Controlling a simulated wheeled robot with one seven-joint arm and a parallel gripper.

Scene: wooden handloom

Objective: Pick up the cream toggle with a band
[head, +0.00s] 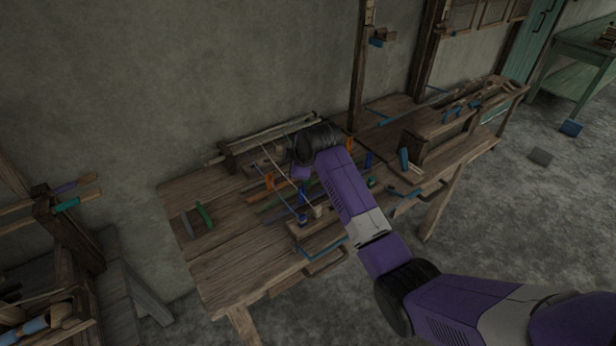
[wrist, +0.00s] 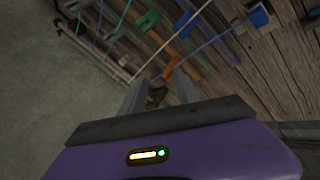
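My gripper (wrist: 158,84) points down over the loom on the wooden bench. In the wrist view its two grey fingers stand apart, with a small dark brown piece (wrist: 156,96) showing between or beyond them; I cannot tell whether they touch it. In the head view my purple arm hides the fingers. A small cream-tan piece (head: 317,211) stands near the loom's front, next to a blue piece (head: 302,219). It may be the cream toggle, but its band is too small to make out.
The bench (head: 237,275) carries orange pegs (head: 269,181), blue pegs, cords and long rods around my gripper. A green piece (head: 204,215) lies at the left, where the bench top is barer. A wooden post (head: 360,65) rises behind.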

